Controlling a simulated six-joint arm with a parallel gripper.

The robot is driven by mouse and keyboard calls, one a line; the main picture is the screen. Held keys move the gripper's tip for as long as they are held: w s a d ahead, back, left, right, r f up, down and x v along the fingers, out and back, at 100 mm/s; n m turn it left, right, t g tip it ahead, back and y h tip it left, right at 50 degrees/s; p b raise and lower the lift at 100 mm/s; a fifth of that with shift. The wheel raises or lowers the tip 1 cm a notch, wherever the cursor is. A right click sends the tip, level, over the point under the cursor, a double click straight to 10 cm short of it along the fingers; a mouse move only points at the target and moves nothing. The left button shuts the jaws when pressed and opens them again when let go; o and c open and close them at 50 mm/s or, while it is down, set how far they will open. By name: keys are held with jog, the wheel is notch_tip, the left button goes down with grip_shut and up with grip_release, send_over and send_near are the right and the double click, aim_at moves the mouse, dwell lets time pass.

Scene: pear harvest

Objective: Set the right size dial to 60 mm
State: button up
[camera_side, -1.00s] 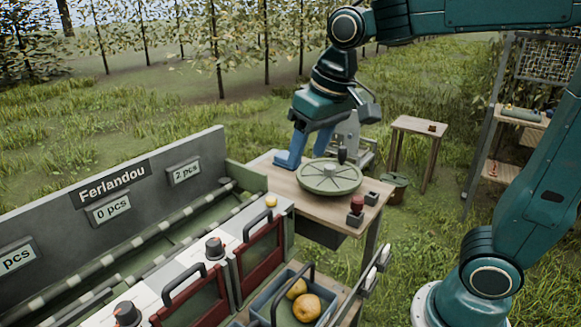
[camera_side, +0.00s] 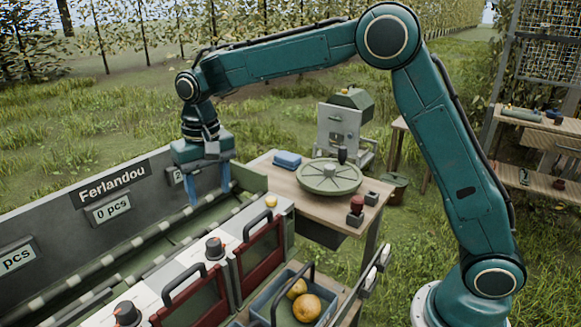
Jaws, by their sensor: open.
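A similar left dial (camera_side: 126,313) sits nearer the bottom edge. My gripper (camera_side: 208,196) points down with its two blue fingers apart and nothing between them. It is above the sorter's far side, higher in the picture than the right dial and apart from it. It partly hides the rightmost count sign.
Handles (camera_side: 258,222) stand on the sorter beside the dials. The wooden table (camera_side: 290,190) holds a round green disc (camera_side: 329,177), a blue block (camera_side: 287,159) and a red-topped button (camera_side: 355,205). A blue crate (camera_side: 262,301) holds pears.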

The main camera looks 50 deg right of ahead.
aim_at(213, 241)
jog(key=shift+w+a+f, duration=0.35)
jog(key=shift+w+f, duration=0.1)
jog(key=shift+f, duration=0.2)
notch_tip(213, 241, down, 14)
jog(key=shift+r, duration=0.1)
dwell(0.5)
jog(key=c, duration=1)
